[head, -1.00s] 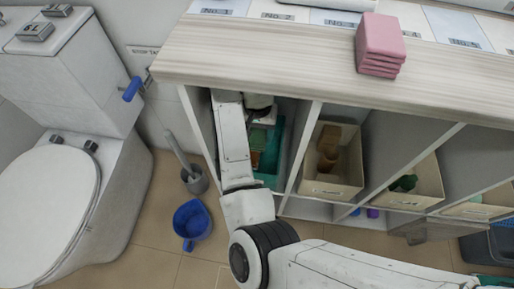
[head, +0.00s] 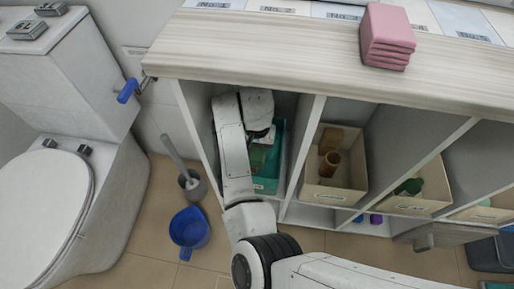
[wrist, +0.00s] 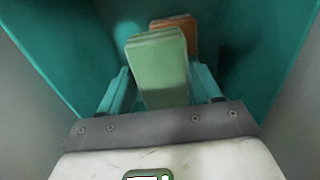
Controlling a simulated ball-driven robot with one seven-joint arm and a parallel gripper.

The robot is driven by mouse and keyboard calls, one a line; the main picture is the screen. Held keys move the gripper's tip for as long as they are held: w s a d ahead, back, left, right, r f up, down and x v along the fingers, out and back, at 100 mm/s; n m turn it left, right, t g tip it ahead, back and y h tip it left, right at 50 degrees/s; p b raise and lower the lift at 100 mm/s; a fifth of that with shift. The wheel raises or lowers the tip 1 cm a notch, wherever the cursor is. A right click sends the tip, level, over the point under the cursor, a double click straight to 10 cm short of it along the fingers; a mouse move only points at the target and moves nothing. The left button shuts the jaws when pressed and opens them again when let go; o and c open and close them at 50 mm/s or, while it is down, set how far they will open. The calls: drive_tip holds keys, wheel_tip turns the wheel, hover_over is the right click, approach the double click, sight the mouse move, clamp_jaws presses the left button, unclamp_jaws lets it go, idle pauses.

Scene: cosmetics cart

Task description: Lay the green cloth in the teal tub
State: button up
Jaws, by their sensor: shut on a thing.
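The teal tub (head: 279,142) sits in the leftmost cubby of the shelf unit. Its teal walls (wrist: 60,55) surround my gripper in the wrist view. My gripper (wrist: 162,85) is shut on the green cloth (wrist: 157,62), a folded pale green block standing up between the fingers. The cloth (head: 258,156) is partly visible under my wrist in the head view. A brown-orange folded cloth (wrist: 184,36) is in the tub just beyond the green one. Whether the green cloth touches the tub floor cannot be told.
Cubby walls stand close on both sides of my arm, with the countertop (head: 280,65) above. A beige bin (head: 330,193) with brown items is in the cubby to the right. A blue bucket (head: 188,232) and a toilet brush holder (head: 194,187) stand on the floor left.

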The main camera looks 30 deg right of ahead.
sight(257, 149)
drive_tip(key=shift+f, duration=0.35)
drive_tip(key=o, duration=1)
wheel_tip(257, 149, up, 13)
drive_tip(key=p, duration=0.4)
drive_tip(key=shift+p, duration=0.4)
